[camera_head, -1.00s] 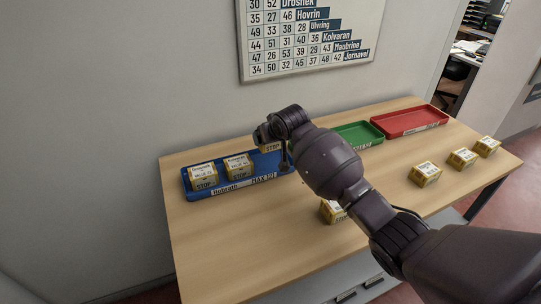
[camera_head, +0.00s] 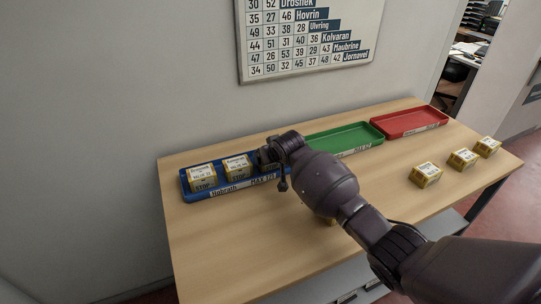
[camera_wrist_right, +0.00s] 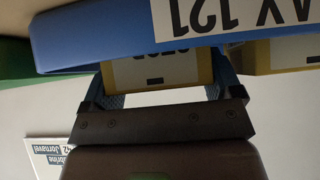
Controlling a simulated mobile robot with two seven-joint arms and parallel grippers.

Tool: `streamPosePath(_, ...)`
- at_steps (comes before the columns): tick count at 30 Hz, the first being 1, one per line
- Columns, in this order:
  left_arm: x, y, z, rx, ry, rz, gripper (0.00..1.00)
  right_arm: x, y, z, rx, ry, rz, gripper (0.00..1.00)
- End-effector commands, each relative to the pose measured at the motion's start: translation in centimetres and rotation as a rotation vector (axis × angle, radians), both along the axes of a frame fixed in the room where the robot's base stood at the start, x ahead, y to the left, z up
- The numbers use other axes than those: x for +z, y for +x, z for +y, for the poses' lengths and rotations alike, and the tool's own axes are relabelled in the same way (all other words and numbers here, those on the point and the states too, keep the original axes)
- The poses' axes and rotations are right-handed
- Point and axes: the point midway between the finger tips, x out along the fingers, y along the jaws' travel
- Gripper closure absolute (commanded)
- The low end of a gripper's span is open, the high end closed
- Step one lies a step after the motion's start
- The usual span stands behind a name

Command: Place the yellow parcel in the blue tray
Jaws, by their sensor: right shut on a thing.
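The blue tray (camera_head: 222,191) is at the left of the counter, with two yellow parcels (camera_head: 203,178) (camera_head: 237,167) in its left and middle parts. My right gripper (camera_head: 268,160) is at the tray's right part, shut on a third yellow parcel (camera_head: 271,167). My wrist hides most of this parcel in the head view. In the right wrist view the held parcel (camera_wrist_right: 155,73) is between both fingers, partly behind the blue tray's wall (camera_wrist_right: 95,40). Whether it touches the tray floor cannot be told. My left gripper is not in view.
An empty green tray (camera_head: 345,138) and an empty red tray (camera_head: 410,122) stand to the right. Several yellow parcels (camera_head: 425,174) (camera_head: 463,159) (camera_head: 487,147) sit near the counter's right edge. Another (camera_head: 331,221) is mostly hidden behind my arm. The counter's front left is clear.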

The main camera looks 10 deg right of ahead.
Motion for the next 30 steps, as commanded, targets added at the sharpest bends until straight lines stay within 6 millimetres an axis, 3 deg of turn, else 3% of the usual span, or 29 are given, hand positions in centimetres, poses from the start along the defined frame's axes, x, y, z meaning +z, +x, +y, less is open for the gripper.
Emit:
streamPosePath(2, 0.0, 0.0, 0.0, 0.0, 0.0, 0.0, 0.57, -0.2, 0.0, 0.0, 0.0, 0.0, 0.0, 0.47)
streamPosePath(3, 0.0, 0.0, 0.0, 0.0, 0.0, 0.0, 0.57, -0.3, 0.0, 0.0, 0.0, 0.0, 0.001, 0.12)
streamPosePath(6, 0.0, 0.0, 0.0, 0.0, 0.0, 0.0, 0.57, -0.2, 0.0, 0.0, 0.0, 0.0, 0.001, 0.0)
streamPosePath(17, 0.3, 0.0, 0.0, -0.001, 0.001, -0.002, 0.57, 0.4, -0.3, -0.1, 0.0, 0.0, -0.001, 0.0)
streamPosePath(30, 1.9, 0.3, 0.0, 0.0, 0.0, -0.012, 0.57, 4.9, -4.6, -1.0, -0.001, 0.0, -0.002, 0.0)
